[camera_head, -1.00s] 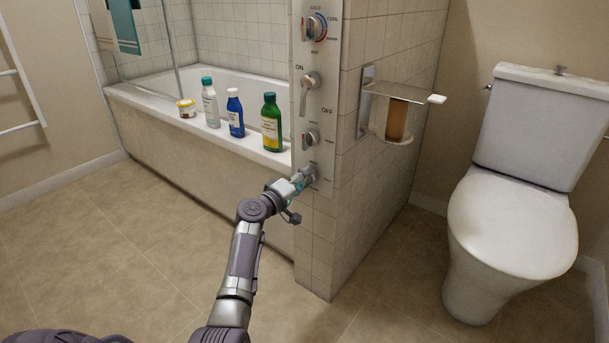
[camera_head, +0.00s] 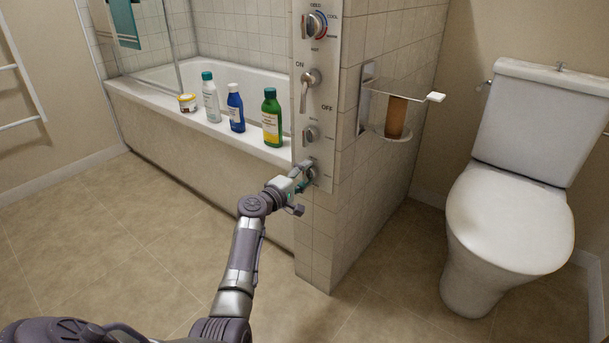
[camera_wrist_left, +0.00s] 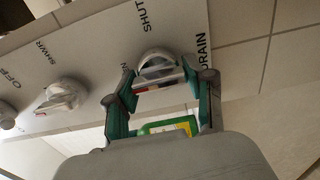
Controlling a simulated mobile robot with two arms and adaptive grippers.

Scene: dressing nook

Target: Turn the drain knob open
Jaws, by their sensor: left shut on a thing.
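The drain knob (camera_head: 309,172) is the lowest control on the grey panel (camera_head: 327,120) at the end of the tub. In the left wrist view the round pale knob (camera_wrist_left: 157,66) sits between the words SHUT and DRAIN, with a small red mark at its lower edge. My left gripper (camera_head: 302,174) is shut on the knob, with one finger on each side of it in the wrist view (camera_wrist_left: 167,84). The fingers hide part of the knob, and I cannot tell its exact setting. My right gripper is not in view.
Above the drain knob are a smaller knob (camera_head: 310,134), an ON/OFF lever (camera_head: 307,92) and a temperature dial (camera_head: 313,24). Several bottles, including a green one (camera_head: 271,118), stand on the tub's ledge. A glass shelf (camera_head: 405,91) juts out to the right. The floor (camera_head: 110,240) is clear.

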